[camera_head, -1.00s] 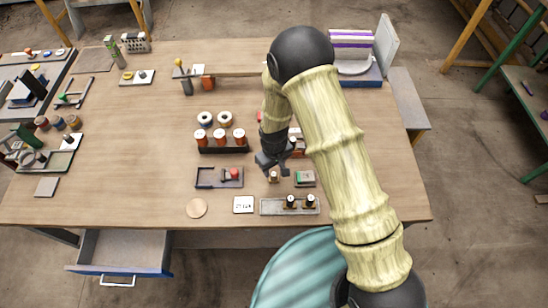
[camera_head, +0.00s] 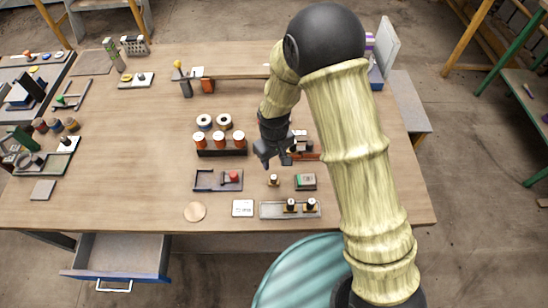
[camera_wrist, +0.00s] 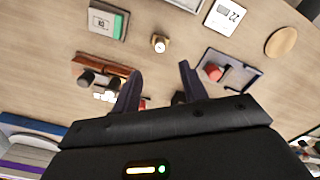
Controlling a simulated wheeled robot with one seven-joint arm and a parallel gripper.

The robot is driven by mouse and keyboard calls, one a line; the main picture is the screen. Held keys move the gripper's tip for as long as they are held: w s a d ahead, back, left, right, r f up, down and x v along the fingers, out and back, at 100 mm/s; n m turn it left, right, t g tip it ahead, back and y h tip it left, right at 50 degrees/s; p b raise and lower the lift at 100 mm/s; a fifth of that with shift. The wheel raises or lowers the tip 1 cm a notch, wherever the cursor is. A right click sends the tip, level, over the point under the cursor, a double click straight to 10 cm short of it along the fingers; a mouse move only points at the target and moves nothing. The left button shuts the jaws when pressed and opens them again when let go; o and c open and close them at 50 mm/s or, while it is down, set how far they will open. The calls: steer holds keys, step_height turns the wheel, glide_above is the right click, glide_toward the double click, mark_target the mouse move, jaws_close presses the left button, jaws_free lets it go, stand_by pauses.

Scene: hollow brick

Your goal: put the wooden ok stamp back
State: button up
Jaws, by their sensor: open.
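A small wooden stamp (camera_head: 273,180) stands alone on the table, left of a green-and-grey ink pad (camera_head: 306,182). It also shows near the top middle of the wrist view (camera_wrist: 160,43); I cannot read any mark on it. A long grey tray (camera_head: 269,211) lies nearer the front edge, with two dark-based stamps (camera_head: 300,205) in its right part and its left part bare. My gripper (camera_head: 274,162) is open and empty, beyond and above the lone stamp, apart from it. In the wrist view its fingers (camera_wrist: 160,85) are spread, with the stamp beyond their tips.
A white card (camera_head: 243,208) and a round wooden disc (camera_head: 195,212) lie left of the grey tray. A dark tray with a red item (camera_head: 231,179) is left of the stamp. A drawer (camera_head: 117,260) hangs open at front left.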

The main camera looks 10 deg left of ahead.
stand_by(0.4)
steer(key=s+d+r+m+t, duration=0.1)
steer(key=s+d+r+m, duration=0.2)
steer(key=d+r, duration=0.6)
steer(key=s+d+r+m+t, duration=0.1)
steer(key=s+d+r+m, duration=0.3)
steer(key=d+r, duration=0.5)
steer(key=d+m, duration=0.2)
steer(key=d, duration=0.5)
steer(key=shift+d+t, duration=0.3)
